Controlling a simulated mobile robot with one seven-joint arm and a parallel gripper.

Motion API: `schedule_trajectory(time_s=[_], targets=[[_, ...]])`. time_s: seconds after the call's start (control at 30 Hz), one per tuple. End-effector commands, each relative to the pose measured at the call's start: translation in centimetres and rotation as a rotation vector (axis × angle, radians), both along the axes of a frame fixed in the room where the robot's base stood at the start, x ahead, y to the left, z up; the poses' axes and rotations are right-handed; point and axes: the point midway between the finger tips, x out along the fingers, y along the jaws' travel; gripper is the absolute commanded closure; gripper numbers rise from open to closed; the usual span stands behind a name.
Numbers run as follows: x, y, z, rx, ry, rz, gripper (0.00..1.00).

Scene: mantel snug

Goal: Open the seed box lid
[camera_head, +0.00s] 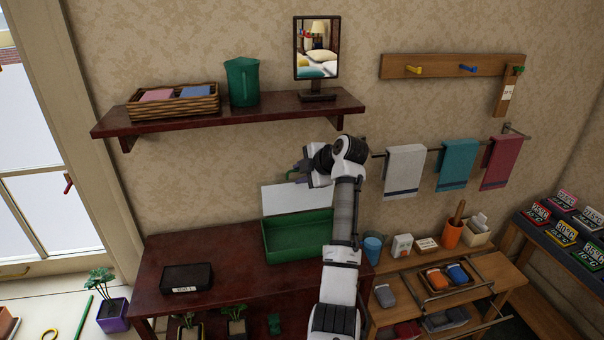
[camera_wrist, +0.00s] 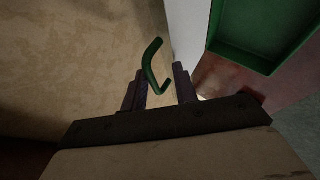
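The green seed box (camera_head: 298,238) sits on the dark red table by the wall. Its lid (camera_head: 297,199) stands raised at the back, pale inner face showing; the box interior looks empty. My gripper (camera_head: 297,174) is at the lid's top edge. In the wrist view, my gripper (camera_wrist: 165,88) has its fingers apart. A curved green handle (camera_wrist: 153,62) rises beside the left finger, its lower end in the gap. I cannot tell whether it touches that finger. The pale lid (camera_wrist: 185,32) and green box (camera_wrist: 262,45) show beyond, to the right.
A black case (camera_head: 187,278) lies on the table left of the box. Towels hang at right, above a wooden bench with several items.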

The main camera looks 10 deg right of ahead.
Motion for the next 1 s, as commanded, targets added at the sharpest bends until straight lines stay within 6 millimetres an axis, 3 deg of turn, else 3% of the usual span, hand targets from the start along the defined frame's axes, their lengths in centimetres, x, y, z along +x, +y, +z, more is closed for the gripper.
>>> schedule_trajectory(time_s=[0.37,0.8,1.0], targets=[[-0.7,-0.5,0.5,0.001,0.002,-0.001,0.71],[-6.9,-4.2,6.3,-0.001,-0.001,-0.002,0.71],[-8.7,-5.2,8.1,0.000,0.001,0.000,0.71]])
